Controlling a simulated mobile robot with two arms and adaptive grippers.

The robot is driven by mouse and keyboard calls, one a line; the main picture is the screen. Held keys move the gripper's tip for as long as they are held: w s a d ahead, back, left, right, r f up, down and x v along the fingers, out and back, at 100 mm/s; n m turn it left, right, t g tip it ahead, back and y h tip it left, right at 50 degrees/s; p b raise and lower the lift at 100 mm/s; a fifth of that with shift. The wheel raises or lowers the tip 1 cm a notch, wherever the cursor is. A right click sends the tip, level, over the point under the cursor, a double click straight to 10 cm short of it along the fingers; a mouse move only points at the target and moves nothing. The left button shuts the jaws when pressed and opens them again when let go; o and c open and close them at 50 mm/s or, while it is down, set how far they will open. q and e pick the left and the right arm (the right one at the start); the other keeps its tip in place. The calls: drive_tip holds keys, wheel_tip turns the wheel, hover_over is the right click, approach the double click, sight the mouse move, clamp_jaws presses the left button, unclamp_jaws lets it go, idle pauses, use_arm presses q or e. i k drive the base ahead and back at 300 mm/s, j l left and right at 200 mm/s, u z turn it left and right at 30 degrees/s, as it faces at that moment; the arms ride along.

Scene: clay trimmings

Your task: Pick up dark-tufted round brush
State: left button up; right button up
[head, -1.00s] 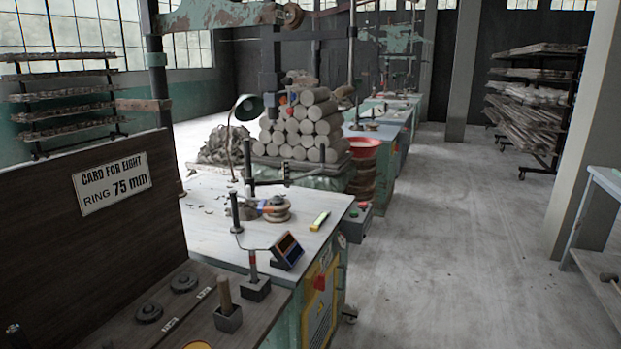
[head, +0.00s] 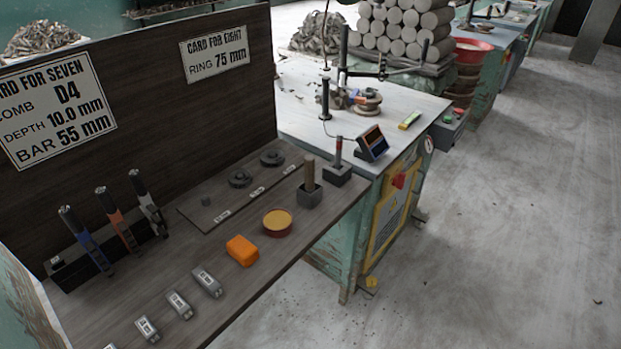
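No dark tuft can be made out, so I cannot tell for sure which thing is the round brush. A light wooden handle (head: 309,172) stands upright in a grey block (head: 309,197) near the right edge of the dark wooden bench; its lower end is hidden in the block. A second upright handle (head: 338,152), dark with a red band, stands in another dark block (head: 337,175) just behind it. Neither of my grippers is in view.
The bench (head: 235,313) also holds an orange block (head: 242,250), a yellow-topped round tin (head: 278,222), dark discs (head: 240,178), labelled grey blocks (head: 207,282) and upright blue, orange and grey tools. A back panel (head: 150,110) carries cards. Open floor (head: 500,230) lies to the right.

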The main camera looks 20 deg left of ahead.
sight(309, 188)
drive_tip(key=u, duration=3)
drive_tip(key=z, duration=0.45)
drive_tip(key=k+l+z, duration=0.1)
drive_tip(key=z, duration=0.8)
drive_tip(key=l+z, duration=0.15)
drive_tip(key=z, duration=0.3)
drive_tip(key=l+z, duration=0.1)
drive_tip(key=z, duration=0.35)
drive_tip(key=i+l+u, duration=0.15)
drive_tip(key=l, duration=0.25)
